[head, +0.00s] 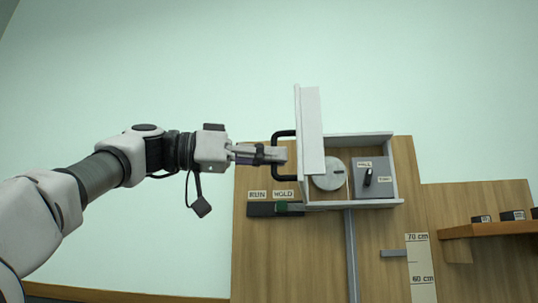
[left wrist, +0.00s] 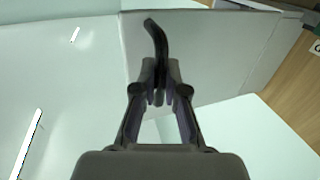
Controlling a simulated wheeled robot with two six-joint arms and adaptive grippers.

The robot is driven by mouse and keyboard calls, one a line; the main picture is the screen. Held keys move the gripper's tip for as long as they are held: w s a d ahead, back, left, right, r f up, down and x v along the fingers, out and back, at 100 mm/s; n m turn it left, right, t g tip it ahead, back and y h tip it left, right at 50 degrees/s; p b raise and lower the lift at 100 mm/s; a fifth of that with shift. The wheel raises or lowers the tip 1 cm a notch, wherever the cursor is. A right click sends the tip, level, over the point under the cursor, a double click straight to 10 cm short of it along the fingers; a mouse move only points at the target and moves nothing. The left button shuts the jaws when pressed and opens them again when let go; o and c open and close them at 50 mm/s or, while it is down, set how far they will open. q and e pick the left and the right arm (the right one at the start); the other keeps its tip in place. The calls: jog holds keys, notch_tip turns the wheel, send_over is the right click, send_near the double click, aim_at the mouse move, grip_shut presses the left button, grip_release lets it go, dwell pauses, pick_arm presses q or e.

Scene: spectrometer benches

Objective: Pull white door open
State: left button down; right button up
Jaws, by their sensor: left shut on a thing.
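The white door (head: 311,133) stands swung out from the left side of a white box (head: 362,138), so the inside shows. A black bar handle (head: 284,134) sits on the door's left face. My left gripper (head: 281,155) is shut on the handle, reaching in from the left. In the left wrist view, the handle (left wrist: 157,42) rises from between the closed fingers (left wrist: 159,90), and the door (left wrist: 205,50) fills the background behind them. Part of the handle is hidden by the fingers. My right gripper is in neither view.
Inside the box are a round pale disc (head: 328,176) and a grey panel (head: 381,190) with a black switch. A shelf (head: 500,229) is at the right. The upper left is free wall.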

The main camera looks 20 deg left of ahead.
pick_arm(q)
jog(key=c, duration=1.2)
grip_release()
jog(key=shift+w, duration=0.3)
jog(key=v, duration=1.2)
jog(key=shift+w+d, duration=0.1)
jog(key=shift+d, duration=0.05)
jog(key=shift+a+f, duration=0.1)
jog(key=shift+a, duration=0.1)
